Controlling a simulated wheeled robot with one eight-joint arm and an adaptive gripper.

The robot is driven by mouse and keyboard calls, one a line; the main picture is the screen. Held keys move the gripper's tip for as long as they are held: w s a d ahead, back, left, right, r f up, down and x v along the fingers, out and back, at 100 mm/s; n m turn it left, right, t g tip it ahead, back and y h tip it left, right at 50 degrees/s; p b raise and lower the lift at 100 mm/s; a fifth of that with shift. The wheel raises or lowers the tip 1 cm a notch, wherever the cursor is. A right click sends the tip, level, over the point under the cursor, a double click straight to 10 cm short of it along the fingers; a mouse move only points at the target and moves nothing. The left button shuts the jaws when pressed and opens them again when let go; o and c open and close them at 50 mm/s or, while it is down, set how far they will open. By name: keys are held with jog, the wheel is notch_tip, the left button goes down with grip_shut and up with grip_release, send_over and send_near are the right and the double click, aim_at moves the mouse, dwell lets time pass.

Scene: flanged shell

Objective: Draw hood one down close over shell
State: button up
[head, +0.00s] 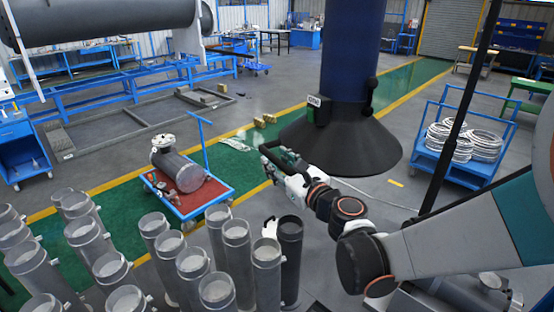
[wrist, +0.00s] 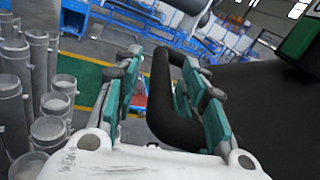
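The hood (head: 340,145) is a wide black cone under a thick blue duct (head: 352,45). In the wrist view the hood (wrist: 262,105) is a dark surface at right. My gripper (head: 272,160) is at the hood's lower left side. Its teal-padded fingers (wrist: 163,62) are apart, with a black handle loop (wrist: 160,105) between them; a gap shows beside the left finger. I cannot tell whether the right finger touches the loop. The grey flanged shell (head: 180,168) lies on a cart, left of the hood and apart from it.
The shell's cart (head: 212,192) has a red top and blue frame. Several grey flanged tubes (head: 190,265) stand upright at front left, also in the wrist view (wrist: 38,65). A blue cart with wire coils (head: 460,155) is at right. Green floor (head: 100,205) lies around the shell's cart.

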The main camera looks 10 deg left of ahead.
jog(key=shift+d, duration=0.1)
jog(key=shift+c, duration=0.9)
grip_shut()
notch_tip(320, 180, down, 29)
jog(key=b, duration=2.5)
jog(key=shift+b, duration=0.4)
jog(key=shift+o, duration=0.9)
grip_release()
